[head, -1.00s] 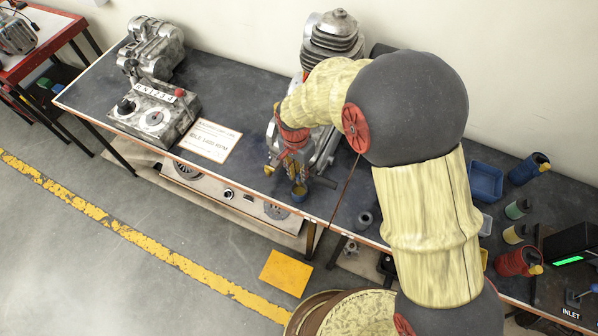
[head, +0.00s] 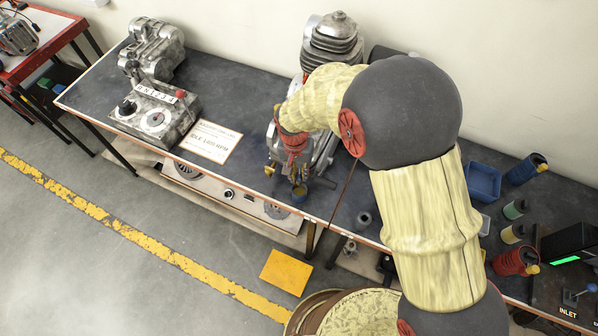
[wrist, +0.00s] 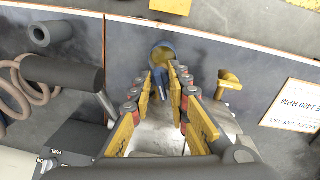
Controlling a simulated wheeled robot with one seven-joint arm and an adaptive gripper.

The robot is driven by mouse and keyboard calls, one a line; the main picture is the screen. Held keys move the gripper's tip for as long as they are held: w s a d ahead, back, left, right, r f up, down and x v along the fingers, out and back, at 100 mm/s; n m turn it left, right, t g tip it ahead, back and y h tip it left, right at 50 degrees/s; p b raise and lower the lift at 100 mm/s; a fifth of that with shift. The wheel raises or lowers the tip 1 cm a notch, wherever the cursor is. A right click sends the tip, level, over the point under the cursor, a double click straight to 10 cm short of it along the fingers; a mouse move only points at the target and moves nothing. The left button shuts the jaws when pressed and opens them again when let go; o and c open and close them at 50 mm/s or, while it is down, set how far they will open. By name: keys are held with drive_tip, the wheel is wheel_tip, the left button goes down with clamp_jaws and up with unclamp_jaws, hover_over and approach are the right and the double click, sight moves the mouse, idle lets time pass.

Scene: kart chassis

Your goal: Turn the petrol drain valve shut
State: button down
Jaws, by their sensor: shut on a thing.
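My gripper (wrist: 170,80) is shut on a slim blue piece (wrist: 161,80) at the engine's front. This looks like the drain valve's lever, but the fingers partly hide it. A round blue cup with a yellow inside (wrist: 162,55) is just beyond the fingertips; it also shows in the head view (head: 299,194). A yellow tap-like part (wrist: 230,80) stands to the right of the fingers, apart from them. In the head view my gripper (head: 297,175) points down at the bench's front edge, and the lever cannot be made out there.
The engine (head: 331,45) stands behind my gripper. A dark cylinder (wrist: 62,75) and hoses (wrist: 15,85) are at left in the wrist view. A paper sign (head: 210,141) and grey control box (head: 155,116) are left on the bench. Cans and a blue tray (head: 484,181) are right.

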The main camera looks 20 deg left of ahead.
sight(297, 179)
drive_tip(key=n+p, duration=0.1)
drive_tip(key=n, duration=0.5)
drive_tip(key=shift+r, duration=0.15)
drive_tip(key=n+p, duration=0.2)
drive_tip(key=n, duration=0.5)
drive_tip(key=shift+t, duration=0.3)
drive_tip(key=c, duration=1.7)
unclamp_jaws()
drive_tip(key=r, duration=1.1)
drive_tip(key=shift+s+a+r, duration=0.1)
drive_tip(key=shift+s+r, duration=0.25)
drive_tip(key=shift+s, duration=0.05)
